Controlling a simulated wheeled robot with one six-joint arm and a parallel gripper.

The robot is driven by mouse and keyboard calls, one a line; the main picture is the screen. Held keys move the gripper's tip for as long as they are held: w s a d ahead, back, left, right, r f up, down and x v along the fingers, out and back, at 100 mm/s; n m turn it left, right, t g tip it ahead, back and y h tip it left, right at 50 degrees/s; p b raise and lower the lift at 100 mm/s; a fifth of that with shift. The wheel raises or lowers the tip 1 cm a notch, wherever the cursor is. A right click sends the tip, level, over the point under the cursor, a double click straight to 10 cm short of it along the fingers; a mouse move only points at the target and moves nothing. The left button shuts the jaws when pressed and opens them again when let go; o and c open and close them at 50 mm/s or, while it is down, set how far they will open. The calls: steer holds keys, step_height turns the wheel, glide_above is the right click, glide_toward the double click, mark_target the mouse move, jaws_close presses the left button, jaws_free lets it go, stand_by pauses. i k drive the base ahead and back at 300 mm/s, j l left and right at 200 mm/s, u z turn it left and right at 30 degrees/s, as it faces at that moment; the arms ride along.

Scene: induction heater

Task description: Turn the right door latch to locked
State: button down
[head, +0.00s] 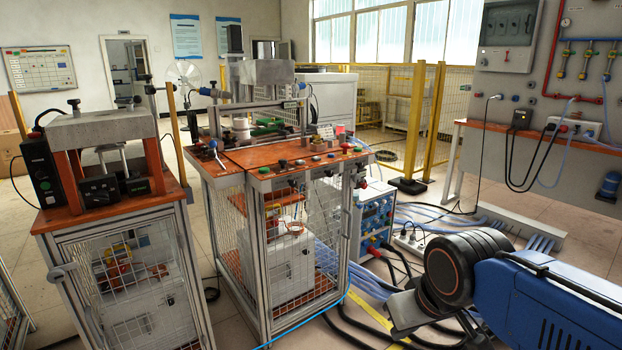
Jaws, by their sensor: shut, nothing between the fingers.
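The middle machine's cabinet (258,285) has an aluminium frame and wire-mesh panels. Its mesh side toward the right (328,225) faces me partly side-on. On the left machine's cabinet, a grey lever-like handle (62,270) sticks out at the upper left of the mesh front. My blue arm with a dark round joint enters from the lower right, apart from both cabinets. I cannot make out gripper fingers in this view.
Blue hoses (400,222) and black cables lie on the floor right of the middle cabinet, beside a blue-fronted power unit (375,220). A yellow mesh fence (412,120) stands behind. An orange-topped bench (540,150) is at the right. A narrow gap separates the two cabinets.

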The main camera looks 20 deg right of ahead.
mark_target(356, 178)
steer(key=i+l+u, duration=0.1)
steer(key=i+l, duration=0.15)
steer(key=i+l+u, duration=0.15)
steer(key=l, duration=0.25)
steer(key=i+l+u, duration=0.1)
steer(key=i+l, duration=0.25)
steer(key=i+l+u, duration=0.1)
steer(key=l, duration=0.25)
steer(key=i+l+u, duration=0.1)
steer(key=i+l, duration=0.2)
steer(key=i+l+u, duration=0.15)
steer(key=l, duration=0.4)
steer(key=k+j+z, duration=0.3)
steer(key=k, duration=0.2)
steer(key=k+z, duration=0.3)
steer(key=k, duration=0.25)
